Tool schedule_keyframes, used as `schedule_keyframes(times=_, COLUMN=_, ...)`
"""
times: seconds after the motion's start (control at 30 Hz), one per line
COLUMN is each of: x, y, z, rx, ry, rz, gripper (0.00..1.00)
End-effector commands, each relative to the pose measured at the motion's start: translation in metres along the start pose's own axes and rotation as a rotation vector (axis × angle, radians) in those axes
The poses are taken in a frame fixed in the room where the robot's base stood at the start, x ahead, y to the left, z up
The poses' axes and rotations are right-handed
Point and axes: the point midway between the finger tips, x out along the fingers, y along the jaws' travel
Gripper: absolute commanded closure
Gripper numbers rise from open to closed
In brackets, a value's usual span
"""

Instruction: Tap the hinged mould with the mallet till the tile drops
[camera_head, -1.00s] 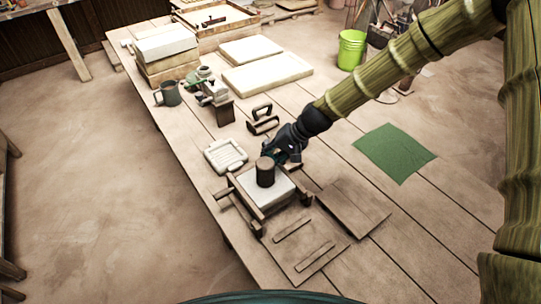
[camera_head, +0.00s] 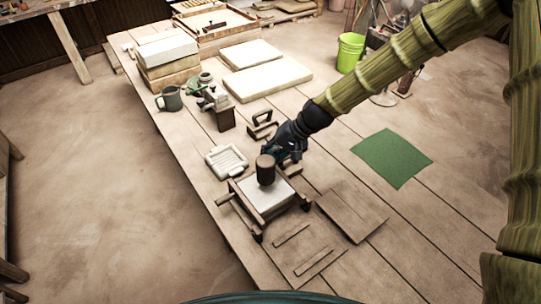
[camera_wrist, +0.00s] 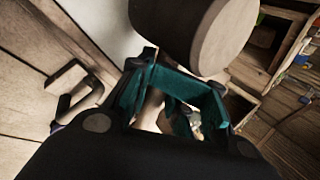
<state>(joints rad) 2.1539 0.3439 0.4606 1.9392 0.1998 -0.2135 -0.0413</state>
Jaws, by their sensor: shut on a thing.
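The hinged mould (camera_head: 270,214) is a wooden frame with a pale top face, lying on the table near its left edge. A handle sticks out at its left. The mallet (camera_head: 265,170) has a dark cylindrical head, which stands over the mould's pale face; I cannot tell whether it touches. My gripper (camera_head: 284,150) is shut on the mallet's handle, mostly hidden by the fingers. In the wrist view the mallet head (camera_wrist: 205,35) looms large beyond the teal fingers (camera_wrist: 172,95). I cannot make out a separate tile.
A white ribbed tray (camera_head: 227,161) lies just behind the mould. Flat boards (camera_head: 351,213) and thin strips lie to its right and front. A green cloth (camera_head: 391,158) lies farther right. A mug (camera_head: 170,99), stacked blocks and pale slabs (camera_head: 268,78) stand at the back.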

Motion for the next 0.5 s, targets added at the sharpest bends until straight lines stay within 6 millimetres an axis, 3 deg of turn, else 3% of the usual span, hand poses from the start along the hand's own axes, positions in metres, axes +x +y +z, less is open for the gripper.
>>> schedule_keyframes(times=0.27, x=0.005, y=0.003, z=0.0, rx=0.0, ry=0.0, rz=0.0, gripper=1.0)
schedule_keyframes(times=0.5, x=0.034, y=0.024, z=-0.001, rx=0.001, ry=-0.001, rz=0.0, gripper=1.0)
